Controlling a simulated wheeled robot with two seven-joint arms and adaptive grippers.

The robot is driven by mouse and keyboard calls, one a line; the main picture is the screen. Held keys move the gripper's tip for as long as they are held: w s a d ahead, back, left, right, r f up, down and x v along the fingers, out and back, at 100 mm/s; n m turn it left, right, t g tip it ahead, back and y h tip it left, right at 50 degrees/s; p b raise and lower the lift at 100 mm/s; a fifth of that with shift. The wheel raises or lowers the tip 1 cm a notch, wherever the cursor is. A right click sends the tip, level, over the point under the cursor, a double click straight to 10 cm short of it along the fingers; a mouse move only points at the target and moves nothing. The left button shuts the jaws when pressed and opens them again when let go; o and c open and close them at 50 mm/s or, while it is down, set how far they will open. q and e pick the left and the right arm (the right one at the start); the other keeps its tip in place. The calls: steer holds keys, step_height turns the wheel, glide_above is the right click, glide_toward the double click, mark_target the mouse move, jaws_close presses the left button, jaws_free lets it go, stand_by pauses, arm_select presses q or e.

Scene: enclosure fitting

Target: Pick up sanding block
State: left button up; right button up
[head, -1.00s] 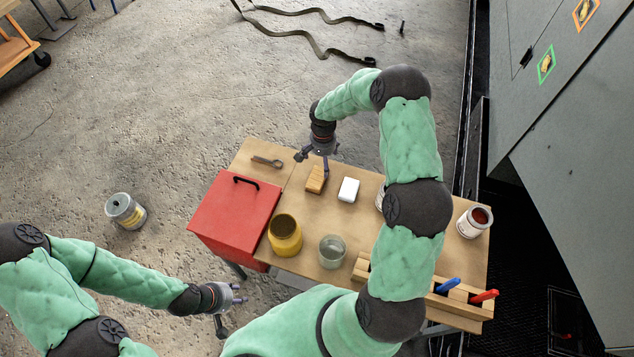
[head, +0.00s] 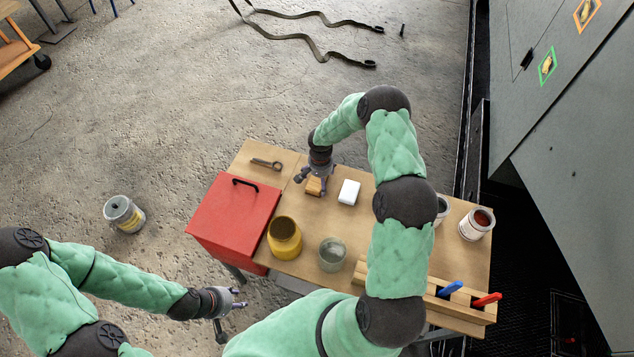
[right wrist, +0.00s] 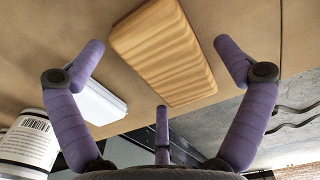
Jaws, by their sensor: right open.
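A tan wooden block with wavy grain, which looks like the sanding block (head: 314,187), lies on the workbench (head: 345,222) near its far edge. My right gripper (head: 315,182) is just above it and partly hides it in the head view. In the right wrist view the block (right wrist: 163,52) lies beyond and between the spread purple fingers (right wrist: 163,75), which are open with nothing held. My left gripper (head: 234,307) is off the bench at lower left, its fingers apart and empty.
A white block (head: 348,192) lies just right of the wooden one. A red toolbox (head: 235,217), a yellow pot (head: 284,240), a glass jar (head: 332,254), a paint can (head: 476,224) and a wooden rack (head: 440,304) also stand on the bench. A metal bolt (head: 266,164) lies at far left.

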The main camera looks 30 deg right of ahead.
steer(key=c, duration=1.1)
steer(key=shift+r, duration=0.2)
steer(key=shift+r, duration=0.2)
step_height(320, 180, up, 3)
steer(key=shift+w+f+p, duration=0.1)
steer(key=shift+f+p, duration=0.1)
steer(key=shift+p, duration=0.1)
steer(key=s+d+r, duration=0.1)
steer(key=s+r, duration=0.2)
steer(key=s, duration=0.1)
steer(key=s+d+r+p, duration=0.1)
steer(key=s+r, duration=0.2)
steer(key=s, duration=0.2)
steer(key=s+d+r, duration=0.2)
steer(key=s+r, duration=0.1)
steer(key=s, duration=0.1)
steer(key=shift+s+r, duration=0.3)
steer(key=shift+r, duration=0.05)
